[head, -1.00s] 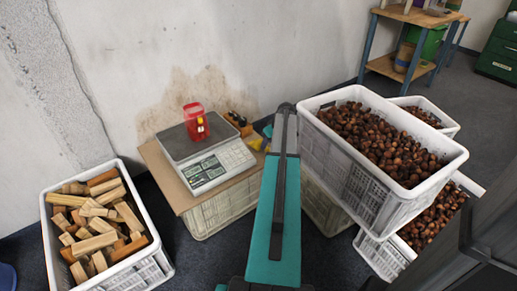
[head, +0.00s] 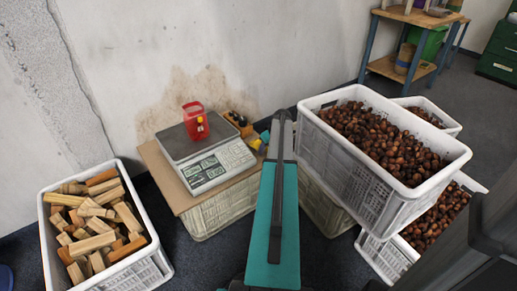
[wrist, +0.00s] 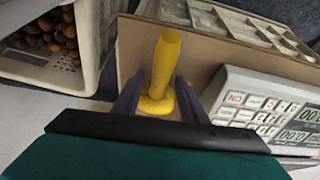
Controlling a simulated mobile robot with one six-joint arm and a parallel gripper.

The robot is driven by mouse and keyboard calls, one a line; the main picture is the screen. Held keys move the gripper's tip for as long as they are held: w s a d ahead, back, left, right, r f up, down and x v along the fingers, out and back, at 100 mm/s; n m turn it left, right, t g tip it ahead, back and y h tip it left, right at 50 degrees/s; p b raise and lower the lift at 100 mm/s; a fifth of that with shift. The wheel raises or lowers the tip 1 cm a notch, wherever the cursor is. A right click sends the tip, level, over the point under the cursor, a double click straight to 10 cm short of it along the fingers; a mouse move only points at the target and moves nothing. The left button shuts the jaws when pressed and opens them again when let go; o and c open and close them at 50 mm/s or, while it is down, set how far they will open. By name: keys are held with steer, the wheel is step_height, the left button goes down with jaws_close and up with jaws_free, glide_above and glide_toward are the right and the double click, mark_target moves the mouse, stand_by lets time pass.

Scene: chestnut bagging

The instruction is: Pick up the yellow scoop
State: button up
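The yellow scoop (wrist: 164,62) stands out in the wrist view, its handle pointing away between the two fingers of my gripper (wrist: 160,80). The fingers are apart, one on each side of it, with a narrow gap to the yellow, so my gripper looks open around it. Whether a finger touches it cannot be told. In the head view only a small patch of yellow (head: 254,143) shows beside my arm, and my gripper's fingertips are hidden behind the arm.
A scale (head: 207,166) with a red container (head: 196,121) on it stands on a cardboard-topped crate (head: 222,211). A full chestnut crate (head: 368,206) stands close to the right of my arm. A crate of wood blocks (head: 153,272) is at the left.

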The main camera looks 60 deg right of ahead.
steer(key=shift+c, duration=0.3)
jaws_close()
steer(key=shift+r, duration=0.15)
step_height(320, 180, up, 10)
steer(key=p, duration=0.3)
stand_by(0.3)
stand_by(0.5)
